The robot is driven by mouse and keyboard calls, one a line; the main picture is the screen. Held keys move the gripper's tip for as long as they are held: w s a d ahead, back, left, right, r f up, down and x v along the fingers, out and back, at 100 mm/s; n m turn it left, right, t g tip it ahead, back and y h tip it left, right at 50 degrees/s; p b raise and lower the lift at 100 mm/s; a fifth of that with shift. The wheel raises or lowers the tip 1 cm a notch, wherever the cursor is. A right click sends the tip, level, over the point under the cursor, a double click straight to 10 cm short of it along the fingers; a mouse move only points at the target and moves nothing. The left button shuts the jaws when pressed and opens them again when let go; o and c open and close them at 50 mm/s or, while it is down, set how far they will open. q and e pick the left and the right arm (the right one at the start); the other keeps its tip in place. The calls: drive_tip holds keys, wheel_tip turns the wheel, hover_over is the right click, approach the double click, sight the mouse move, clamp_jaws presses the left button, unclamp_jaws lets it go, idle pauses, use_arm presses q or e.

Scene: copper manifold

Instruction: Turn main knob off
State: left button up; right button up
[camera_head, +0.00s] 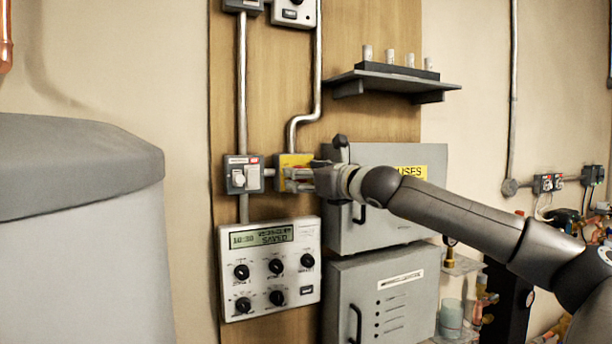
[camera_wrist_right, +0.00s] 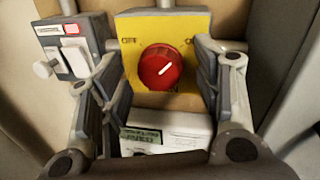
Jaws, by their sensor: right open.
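The main knob (camera_wrist_right: 160,67) is a round red dial on a yellow plate (camera_wrist_right: 190,28) marked OFF at the left and ON at the right. Its white pointer line slants to the upper right, towards ON. My right gripper (camera_wrist_right: 157,84) is open, with one finger on each side of the knob and gaps showing between the fingers and the knob. In the head view the right gripper (camera_head: 300,178) is in front of the yellow plate (camera_head: 288,160) and largely hides the knob. My left gripper is not in view.
A switch box (camera_head: 243,175) is just left of the yellow plate. A control panel (camera_head: 270,268) with a display and several black knobs hangs below. A grey fuse cabinet (camera_head: 390,228) stands close at the right. A shelf (camera_head: 390,80) with white cylinders is above.

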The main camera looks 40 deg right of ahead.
drive_tip(key=shift+c, duration=0.3)
drive_tip(key=c, duration=1)
drive_tip(key=shift+o, duration=0.2)
drive_tip(key=shift+n, duration=0.3)
drive_tip(key=shift+a+r+n+g+h+b, duration=0.1)
drive_tip(key=shift+n+g+h+b, duration=0.45)
drive_tip(key=shift+n, duration=2)
drive_tip(key=shift+a+n+g+h+b, duration=0.15)
drive_tip(key=shift+n+g+h+b, duration=0.45)
drive_tip(key=shift+n, duration=1.9)
drive_tip(key=shift+a+r+n+g+h+b, duration=0.2)
drive_tip(key=shift+n+b, duration=0.65)
drive_tip(key=shift+n, duration=1.7)
drive_tip(key=shift+d+f, duration=0.1)
